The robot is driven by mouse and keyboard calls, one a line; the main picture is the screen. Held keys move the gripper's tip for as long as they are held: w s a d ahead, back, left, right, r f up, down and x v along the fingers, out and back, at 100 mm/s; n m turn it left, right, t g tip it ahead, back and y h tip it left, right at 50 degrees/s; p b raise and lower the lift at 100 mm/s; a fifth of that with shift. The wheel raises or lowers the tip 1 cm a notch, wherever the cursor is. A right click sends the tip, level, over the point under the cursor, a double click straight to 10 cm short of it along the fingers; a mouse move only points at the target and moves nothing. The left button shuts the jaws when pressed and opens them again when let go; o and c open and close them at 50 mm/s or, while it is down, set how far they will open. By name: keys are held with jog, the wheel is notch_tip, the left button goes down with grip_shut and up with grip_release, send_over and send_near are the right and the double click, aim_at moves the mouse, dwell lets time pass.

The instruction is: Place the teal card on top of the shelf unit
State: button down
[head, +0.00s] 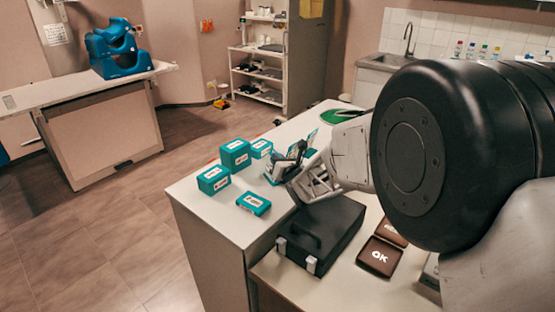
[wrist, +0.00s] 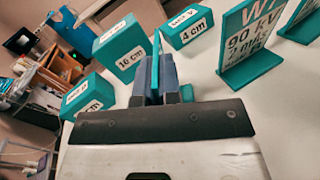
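My gripper (head: 287,166) is over the white table, among the teal boxes and standing cards. In the wrist view its dark blue fingers (wrist: 157,80) are closed on a thin teal card (wrist: 157,45), seen edge-on. The card's printed face is hidden there. In the head view a white-faced card with a teal edge (head: 272,174) shows at the fingers, partly covered by them. I cannot tell whether it touches the table. The white shelf unit (head: 258,50) stands against the far wall, with items on its shelves.
Several teal boxes (head: 214,180) stand left of the gripper. Another standing card (wrist: 250,69) is right of the fingers. A black case (head: 322,233) and brown OK pads (head: 379,257) lie in front. Open floor (head: 190,125) lies between this table and the shelf unit.

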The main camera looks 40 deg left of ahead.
jog(key=shift+f, duration=0.15)
jog(key=c, duration=1.2)
grip_release()
jog(key=shift+c, duration=0.2)
jog(key=shift+d, duration=0.15)
jog(key=shift+v, duration=3.75)
jog(key=shift+s, duration=0.1)
